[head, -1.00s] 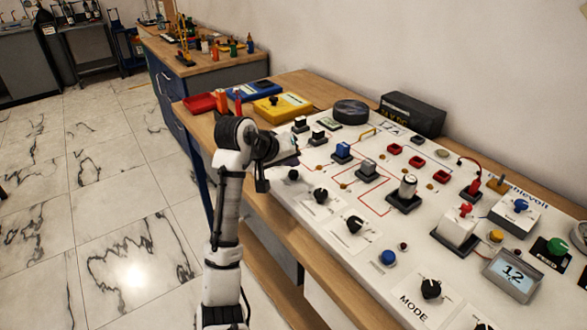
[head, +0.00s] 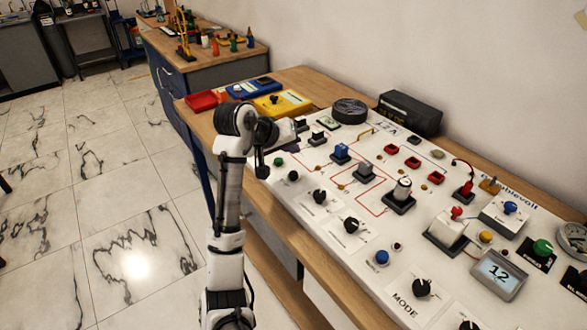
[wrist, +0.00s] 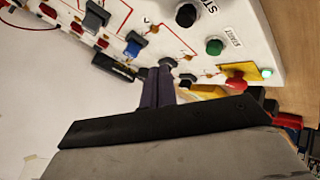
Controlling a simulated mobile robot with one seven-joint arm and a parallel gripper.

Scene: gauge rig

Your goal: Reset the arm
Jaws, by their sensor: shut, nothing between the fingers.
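My arm (head: 229,195) stands upright at the panel's left front edge, its top bent over toward the panel. In the wrist view my gripper (wrist: 158,86) shows two dark fingers side by side with no gap, shut and empty. In that view the fingertips overlap the panel's edge near the small black knobs; I cannot tell their height above it. In the head view the fingers are hidden behind the arm's own joints. The white control panel (head: 330,215) lies on a wooden bench.
A green START button (wrist: 214,46) and a red button on yellow (wrist: 235,82) show beside the fingers. A yellow box (head: 283,103) and a red tray (head: 201,100) lie at the bench's far end. A black power box (head: 410,112) stands behind the panel. Open floor lies left.

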